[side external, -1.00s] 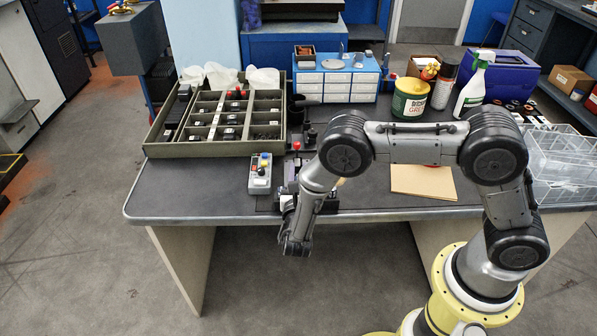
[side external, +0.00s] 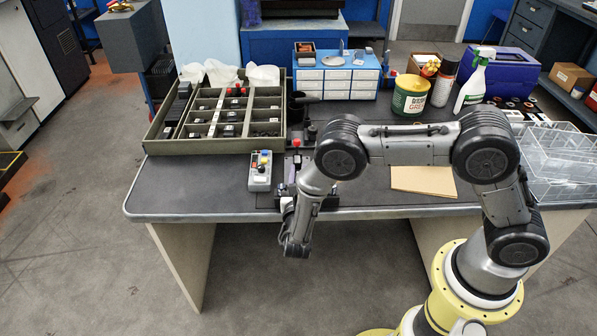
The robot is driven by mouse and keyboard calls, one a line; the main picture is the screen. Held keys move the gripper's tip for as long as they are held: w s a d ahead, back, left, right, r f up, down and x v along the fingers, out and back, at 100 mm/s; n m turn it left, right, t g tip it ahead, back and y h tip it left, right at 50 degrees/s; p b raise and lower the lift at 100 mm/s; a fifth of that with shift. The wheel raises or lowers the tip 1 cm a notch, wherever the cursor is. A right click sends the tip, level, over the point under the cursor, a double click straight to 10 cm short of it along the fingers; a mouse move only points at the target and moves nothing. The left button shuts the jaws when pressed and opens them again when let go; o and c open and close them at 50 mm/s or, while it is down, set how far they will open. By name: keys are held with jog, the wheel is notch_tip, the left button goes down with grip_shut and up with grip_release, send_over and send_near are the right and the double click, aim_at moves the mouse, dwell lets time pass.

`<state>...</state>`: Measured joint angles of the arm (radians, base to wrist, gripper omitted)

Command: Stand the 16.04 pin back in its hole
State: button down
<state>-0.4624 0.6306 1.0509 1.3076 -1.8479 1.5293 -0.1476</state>
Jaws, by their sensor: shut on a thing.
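My gripper (side external: 288,206) is at the front edge of the bench, left of the middle, mostly hidden by my own wrist and forearm. It is shut on a slim thing, which I take to be the 16.04 pin; the pin itself is too small and covered to make out. A dark fixture (side external: 325,205) lies at the front edge beside and behind my forearm. The pin's hole cannot be made out, so I cannot tell whether the pin is over it, in it or apart from it.
A grey control box (side external: 260,180) with coloured buttons lies left of my gripper. A compartment tray (side external: 165,147) stands behind it. A tan sheet (side external: 423,180), a green tin (side external: 410,97) and a spray bottle (side external: 473,82) are to the right. The bench's left front is clear.

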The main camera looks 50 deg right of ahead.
jog(key=shift+f, duration=1.05)
jog(key=c, duration=0.6)
grip_release()
jog(key=v, duration=1.3)
jog(key=shift+s+a, duration=0.25)
jog(key=shift+a, duration=0.1)
notch_tip(320, 180, up, 5)
jog(key=shift+r, duration=0.1)
jog(key=shift+d, duration=0.15)
